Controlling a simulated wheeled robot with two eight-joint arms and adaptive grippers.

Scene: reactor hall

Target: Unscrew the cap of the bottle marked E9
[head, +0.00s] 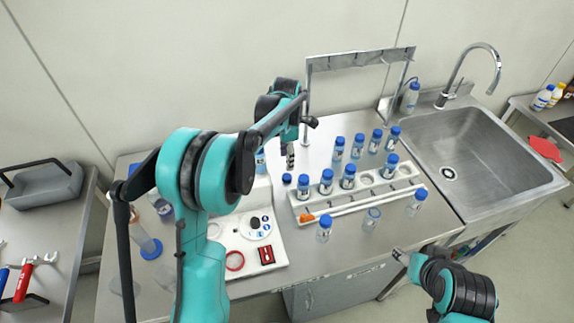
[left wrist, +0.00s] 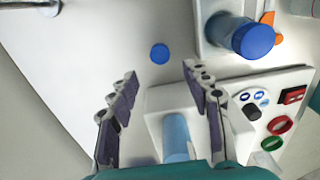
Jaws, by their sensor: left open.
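Several blue-capped bottles stand at a white rack: some in it, such as this bottle (head: 326,182), others behind (head: 357,147) and in front (head: 324,229). I cannot read E9 on any label. A loose blue cap (head: 286,178) lies on the bench left of the rack; it also shows in the left wrist view (left wrist: 159,54). My left gripper (head: 289,156) is open and empty above the bench, near the loose cap (left wrist: 158,80). My right gripper (head: 400,256) is at the front edge.
The white rack (head: 405,190) has empty holes at its right. A white panel (head: 245,255) with buttons and a red switch lies left of it. A metal frame (head: 345,62) stands behind. A sink (head: 475,150) is at the right. A clear vessel (head: 371,219) stands in front.

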